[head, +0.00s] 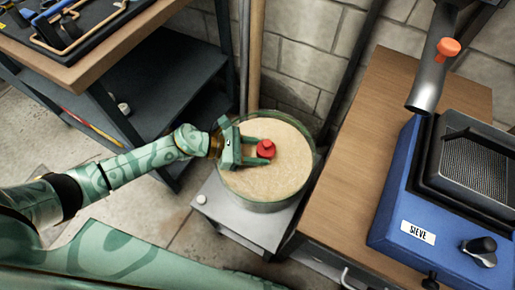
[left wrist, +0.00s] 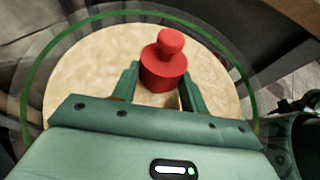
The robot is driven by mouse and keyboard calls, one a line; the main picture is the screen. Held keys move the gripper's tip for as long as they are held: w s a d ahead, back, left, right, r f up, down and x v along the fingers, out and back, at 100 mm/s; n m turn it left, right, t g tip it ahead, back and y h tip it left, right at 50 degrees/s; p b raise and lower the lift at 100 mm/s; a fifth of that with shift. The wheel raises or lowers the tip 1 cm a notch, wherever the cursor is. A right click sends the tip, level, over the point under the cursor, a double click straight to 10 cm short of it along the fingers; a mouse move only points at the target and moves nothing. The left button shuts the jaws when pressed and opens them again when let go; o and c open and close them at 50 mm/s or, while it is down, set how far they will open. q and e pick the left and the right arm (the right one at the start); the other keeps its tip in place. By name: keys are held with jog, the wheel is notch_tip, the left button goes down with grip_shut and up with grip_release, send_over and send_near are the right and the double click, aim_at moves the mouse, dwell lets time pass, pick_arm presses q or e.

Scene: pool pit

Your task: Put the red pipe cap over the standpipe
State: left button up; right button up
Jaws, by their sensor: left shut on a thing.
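The red pipe cap (head: 266,149) is a short cylinder with a knob on top. My left gripper (head: 264,151) is shut on it, with one finger on each side. In the left wrist view the cap (left wrist: 163,68) sits upright between the fingers (left wrist: 160,82), knob up. It is over the sandy top of a round, clear-walled tub (head: 226,187); I cannot tell whether it touches the sand. I cannot make out a standpipe in either view; one under the cap would be hidden. My right gripper is not in view.
The tub stands on a grey stand (head: 240,228). To its right is a wooden bench (head: 345,165) with a blue sieve machine (head: 395,195) and a metal spout (head: 428,85) with an orange knob. A tool bench (head: 120,40) is at upper left.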

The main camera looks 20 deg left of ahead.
pick_arm(q)
jog(key=shift+f, duration=0.35)
jog(key=o, duration=1)
jog(key=shift+o, duration=0.2)
